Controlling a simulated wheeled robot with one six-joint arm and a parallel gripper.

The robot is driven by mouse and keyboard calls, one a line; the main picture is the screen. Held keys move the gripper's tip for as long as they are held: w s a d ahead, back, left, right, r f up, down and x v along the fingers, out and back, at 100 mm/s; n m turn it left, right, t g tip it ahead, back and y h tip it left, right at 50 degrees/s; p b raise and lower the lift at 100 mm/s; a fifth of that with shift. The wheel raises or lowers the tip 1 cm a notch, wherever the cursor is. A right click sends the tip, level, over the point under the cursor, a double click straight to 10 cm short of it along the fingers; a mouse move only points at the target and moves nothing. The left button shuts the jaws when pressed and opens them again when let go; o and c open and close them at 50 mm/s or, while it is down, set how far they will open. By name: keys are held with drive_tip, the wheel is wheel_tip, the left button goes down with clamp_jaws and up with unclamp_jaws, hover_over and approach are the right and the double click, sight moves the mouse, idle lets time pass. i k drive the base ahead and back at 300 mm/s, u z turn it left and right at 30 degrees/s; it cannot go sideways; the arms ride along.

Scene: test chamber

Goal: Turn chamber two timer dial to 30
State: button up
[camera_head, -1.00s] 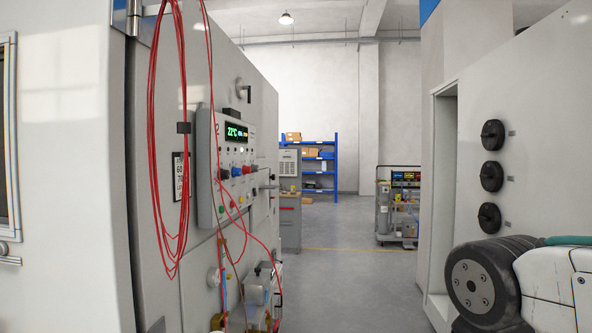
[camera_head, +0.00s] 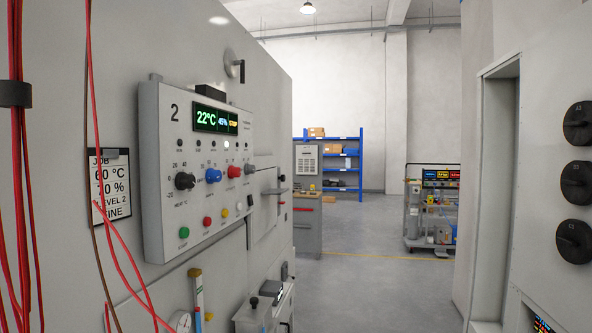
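The chamber two control panel (camera_head: 150,215), a pale grey box marked "2", is on the chamber front at left. Its display (camera_head: 215,120) reads 22°C, 45% and what looks like STOP. A row of knobs runs below: a black knob (camera_head: 184,181), a blue knob (camera_head: 212,175), a red knob (camera_head: 234,171) and a pale knob (camera_head: 249,169) at the right end. The black knob's scale shows 20 and 40. The other labels are too small to read, so I cannot tell which is the timer dial or its setting. My gripper is not in view.
Red cables (camera_head: 98,120) hang at the left, near a job card (camera_head: 110,188) reading 60 °C. A handle sticks out right of the panel. A grey cabinet with black dials (camera_head: 577,182) stands at right. The aisle floor (camera_head: 375,290) between is clear, with a cart (camera_head: 430,215) beyond.

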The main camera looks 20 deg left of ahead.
sight(249, 168)
drive_tip(key=i, duration=0.65)
drive_tip(key=u, duration=0.8)
drive_tip(key=i, duration=0.7)
drive_tip(key=u, duration=0.55)
